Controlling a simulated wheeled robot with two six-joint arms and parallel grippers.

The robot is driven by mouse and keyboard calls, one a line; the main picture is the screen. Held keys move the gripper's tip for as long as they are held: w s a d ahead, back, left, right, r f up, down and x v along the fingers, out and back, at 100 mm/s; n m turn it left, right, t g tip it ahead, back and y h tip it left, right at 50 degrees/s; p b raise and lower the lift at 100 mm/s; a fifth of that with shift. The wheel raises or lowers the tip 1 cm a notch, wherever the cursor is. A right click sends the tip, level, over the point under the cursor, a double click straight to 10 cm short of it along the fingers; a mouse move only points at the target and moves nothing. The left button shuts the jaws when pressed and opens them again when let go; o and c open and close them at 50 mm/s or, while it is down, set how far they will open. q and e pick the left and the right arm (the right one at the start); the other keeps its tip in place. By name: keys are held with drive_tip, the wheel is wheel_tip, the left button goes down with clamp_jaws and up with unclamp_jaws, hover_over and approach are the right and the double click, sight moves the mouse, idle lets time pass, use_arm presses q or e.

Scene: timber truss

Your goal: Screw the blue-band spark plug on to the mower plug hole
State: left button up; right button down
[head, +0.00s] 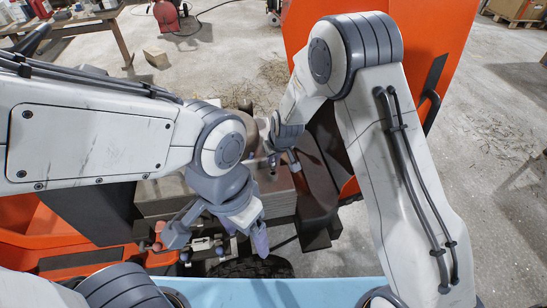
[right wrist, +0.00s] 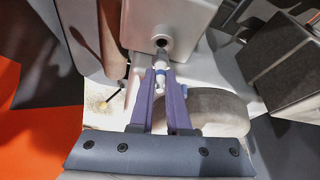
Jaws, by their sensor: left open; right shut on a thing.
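In the right wrist view, my right gripper (right wrist: 161,75) is shut on a white spark plug (right wrist: 161,65) with a blue band. The plug points at the dark mower plug hole (right wrist: 161,42) in the round boss of a pale grey block. Its far end is right at or just in front of the hole; I cannot tell whether it touches. In the head view, my right gripper (head: 284,163) is by the mower's middle, and the plug and hole cannot be made out. My left gripper (head: 218,238) is open, lower left of it, with fingers apart and nothing seen between them.
Below my left gripper is a rack-like tray with small red, pink and blue ends (head: 184,257). An orange mower panel (head: 440,40) stands at the upper right. A dark box-like part (right wrist: 290,75) is right of the plug. Open concrete floor lies behind, with a wooden block (head: 156,58).

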drive_tip(key=shift+f, duration=0.15)
idle(0.8)
drive_tip(key=shift+f+b, duration=1.15)
drive_tip(key=shift+b, duration=0.15)
drive_tip(key=c, duration=0.8)
unclamp_jaws()
drive_tip(key=shift+r, duration=0.1)
drive_tip(key=p+v, duration=0.1)
drive_tip(key=v, duration=0.9)
drive_tip(key=shift+s+r+p, duration=0.15)
drive_tip(key=shift+r+p, duration=0.15)
drive_tip(key=shift+p, duration=0.05)
